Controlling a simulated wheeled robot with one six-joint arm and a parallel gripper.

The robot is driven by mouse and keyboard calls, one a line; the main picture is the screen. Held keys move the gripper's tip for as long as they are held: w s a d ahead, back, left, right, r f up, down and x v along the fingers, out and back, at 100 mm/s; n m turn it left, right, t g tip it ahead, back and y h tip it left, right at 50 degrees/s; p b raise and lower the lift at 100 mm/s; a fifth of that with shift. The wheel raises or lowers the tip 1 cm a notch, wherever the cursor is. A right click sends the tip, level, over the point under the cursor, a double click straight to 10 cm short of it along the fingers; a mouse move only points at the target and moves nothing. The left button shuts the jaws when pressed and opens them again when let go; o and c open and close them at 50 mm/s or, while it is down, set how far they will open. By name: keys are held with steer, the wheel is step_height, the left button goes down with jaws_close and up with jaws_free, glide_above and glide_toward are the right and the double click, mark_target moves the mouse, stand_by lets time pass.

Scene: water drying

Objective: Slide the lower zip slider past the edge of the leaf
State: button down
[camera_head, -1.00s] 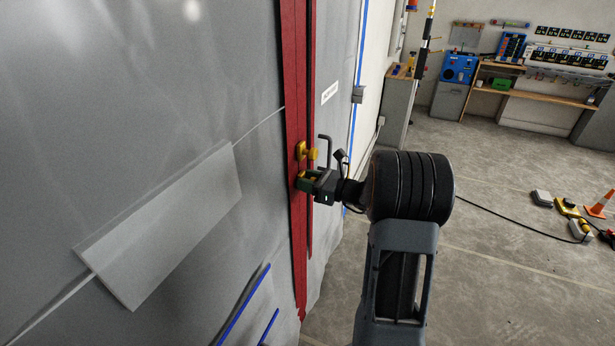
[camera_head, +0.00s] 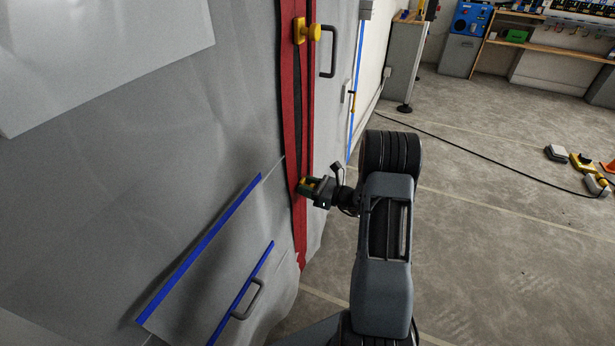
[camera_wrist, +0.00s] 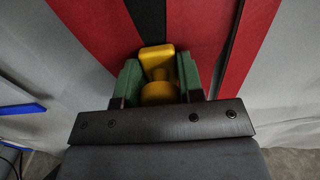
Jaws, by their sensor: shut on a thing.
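The lower zip slider (camera_wrist: 158,58) is yellow, with a round knob, and sits on the red zip strip (camera_head: 299,235) of the grey sheet wall. My gripper (camera_head: 306,187) is shut on it; the wrist view shows its green jaws (camera_wrist: 160,75) on both sides of the knob. The jaws hide much of the slider in the head view. The upper zip slider (camera_head: 303,30), also yellow, stands well above on the same strip. Between the two sliders the red tapes are parted around a dark gap (camera_head: 298,110). I cannot tell which edge is the leaf's.
A dark handle (camera_head: 328,52) is right of the upper slider. Left of the strip are a blue-edged panel (camera_head: 205,250) and a second blue strip with a handle (camera_head: 250,298). A cable (camera_head: 480,165) crosses the open concrete floor at right.

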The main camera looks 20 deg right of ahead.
step_height(320, 180, down, 15)
steer(key=b, duration=0.7)
steer(key=shift+r, duration=0.15)
steer(key=c, duration=0.8)
jaws_free()
steer(key=p+v, duration=0.3)
steer(key=v, duration=1)
steer(key=shift+s+d, duration=0.3)
